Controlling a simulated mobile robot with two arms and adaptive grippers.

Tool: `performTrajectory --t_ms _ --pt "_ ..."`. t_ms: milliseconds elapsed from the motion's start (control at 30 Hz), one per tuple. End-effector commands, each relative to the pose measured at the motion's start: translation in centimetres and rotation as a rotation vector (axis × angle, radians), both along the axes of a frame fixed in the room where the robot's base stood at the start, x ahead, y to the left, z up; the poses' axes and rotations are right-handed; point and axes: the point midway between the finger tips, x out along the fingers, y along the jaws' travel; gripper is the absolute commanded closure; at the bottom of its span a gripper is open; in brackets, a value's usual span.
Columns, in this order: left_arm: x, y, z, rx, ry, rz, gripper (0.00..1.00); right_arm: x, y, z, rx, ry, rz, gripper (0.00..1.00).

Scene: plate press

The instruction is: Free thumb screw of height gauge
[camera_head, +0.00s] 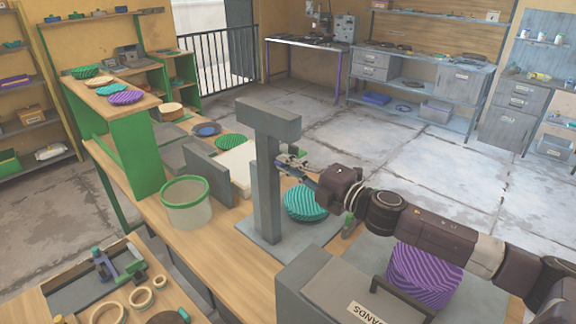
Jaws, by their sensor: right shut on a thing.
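A grey upright post with a thick crosspiece on top (266,195) stands on a flat grey base plate (257,256) on the wooden bench. I take it for the height gauge, but cannot be sure. My right gripper (284,163) reaches in from the right, below the crosspiece. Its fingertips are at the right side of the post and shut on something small. I take this for the thumb screw, but it is hidden between the fingers. A teal ribbed plate (305,203) lies below the gripper, beside the post. My left gripper is out of view.
A clear tub with a green rim (187,202) stands left of the post. Purple ribbed plates (424,277) lie under my right arm, behind a grey box (325,290). A green-sided shelf (130,155) is at the left. Wooden rings (106,314) lie at the lower left.

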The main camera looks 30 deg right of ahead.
Motion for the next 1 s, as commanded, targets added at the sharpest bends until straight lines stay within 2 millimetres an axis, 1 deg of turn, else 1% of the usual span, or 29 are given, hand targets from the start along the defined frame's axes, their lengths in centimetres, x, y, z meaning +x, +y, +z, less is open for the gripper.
performTrajectory --t_ms 433,467,600,1000 --pt "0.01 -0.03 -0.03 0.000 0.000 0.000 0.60 -0.02 0.00 -0.16 -0.015 -0.002 0.000 1.00" --pt "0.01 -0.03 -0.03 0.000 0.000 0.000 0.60 -0.02 0.00 -0.16 -0.015 -0.002 0.000 0.91" --pt "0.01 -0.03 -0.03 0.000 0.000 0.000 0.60 -0.02 0.00 -0.13 -0.014 -0.003 0.000 0.76" --pt "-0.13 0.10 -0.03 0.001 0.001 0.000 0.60 -0.26 -0.08 -0.10 -0.011 -0.003 0.000 0.75"
